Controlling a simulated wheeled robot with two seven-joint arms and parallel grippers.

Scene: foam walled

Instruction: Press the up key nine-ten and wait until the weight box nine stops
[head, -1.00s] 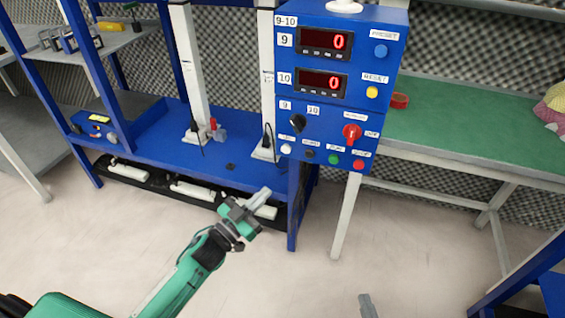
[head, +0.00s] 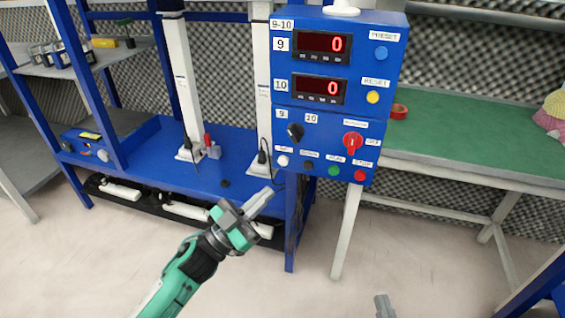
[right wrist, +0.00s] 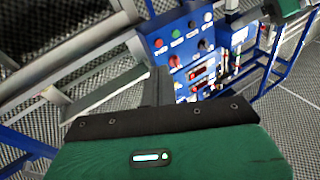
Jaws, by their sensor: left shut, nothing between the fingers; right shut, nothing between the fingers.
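The blue control box labelled 9-10 (head: 335,110) stands at the centre of the head view. Its displays 9 (head: 323,45) and 10 (head: 319,89) both read 0. On its lower face are a black selector knob (head: 296,131), a red switch (head: 352,143) and a bottom row: a white key (head: 283,160), a black key (head: 308,165), a green key (head: 334,170) and a red key (head: 360,175). My left gripper (head: 260,199) is shut and empty, below and left of the box, apart from it. My right gripper (head: 384,305) is shut; only its tip shows at the bottom edge.
A blue rack with a shelf (head: 225,165) and white upright posts (head: 189,90) stands left of the box. A green-topped table (head: 460,135) with a red tape roll (head: 399,111) is at right. Open floor lies in front.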

